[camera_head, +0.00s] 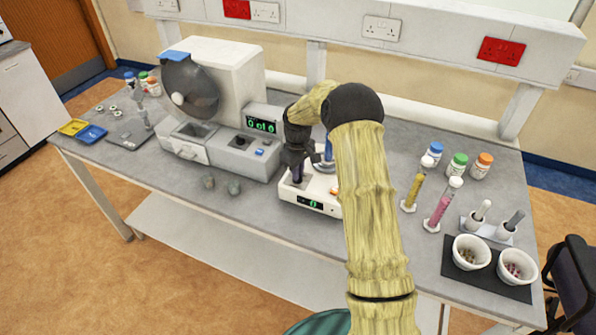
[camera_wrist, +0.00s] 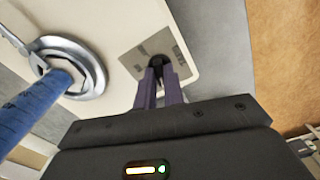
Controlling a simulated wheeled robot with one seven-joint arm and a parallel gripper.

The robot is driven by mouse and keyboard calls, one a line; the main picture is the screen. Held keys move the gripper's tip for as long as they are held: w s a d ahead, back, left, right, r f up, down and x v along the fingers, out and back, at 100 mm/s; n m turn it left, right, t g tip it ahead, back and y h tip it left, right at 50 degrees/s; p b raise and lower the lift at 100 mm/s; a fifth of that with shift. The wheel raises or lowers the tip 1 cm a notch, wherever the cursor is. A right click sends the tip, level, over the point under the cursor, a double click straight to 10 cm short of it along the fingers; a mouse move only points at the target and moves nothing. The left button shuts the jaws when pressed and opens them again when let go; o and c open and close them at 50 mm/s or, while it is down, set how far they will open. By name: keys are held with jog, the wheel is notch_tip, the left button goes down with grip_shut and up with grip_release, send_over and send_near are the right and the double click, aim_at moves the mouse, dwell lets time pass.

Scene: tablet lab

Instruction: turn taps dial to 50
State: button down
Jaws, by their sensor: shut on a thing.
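The taps dial (camera_wrist: 158,66) is a small black knob on a grey printed panel at the corner of a white machine. In the wrist view my gripper (camera_wrist: 160,84) has its two purple fingers closed on the dial from either side. The panel's print is too blurred to read, and the fingers hide part of the dial. In the head view my gripper (camera_head: 298,178) points down at the left end of the white machine (camera_head: 290,193), whose green front display (camera_head: 311,204) reads 0.
A blue cylinder (camera_wrist: 35,108) stands in a metal ring (camera_wrist: 82,58) beside the dial. A large tester (camera_head: 232,75) with a "0 of 0" display is left of the machine. Measuring cylinders (camera_head: 414,190), bottles (camera_head: 457,163) and mortars (camera_head: 471,251) stand to the right.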

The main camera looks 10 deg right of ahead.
jog(key=shift+m, duration=0.3)
jog(key=m+b, duration=0.1)
jog(key=m, duration=0.9)
jog(key=shift+w+r+m+b, duration=0.1)
jog(key=shift+m+b, duration=0.3)
jog(key=m, duration=0.3)
jog(key=shift+m, duration=0.3)
jog(key=shift+m+p, duration=0.3)
jog(key=shift+m, duration=1.9)
jog(key=c, duration=1.5)
grip_release()
jog(key=shift+r, duration=0.1)
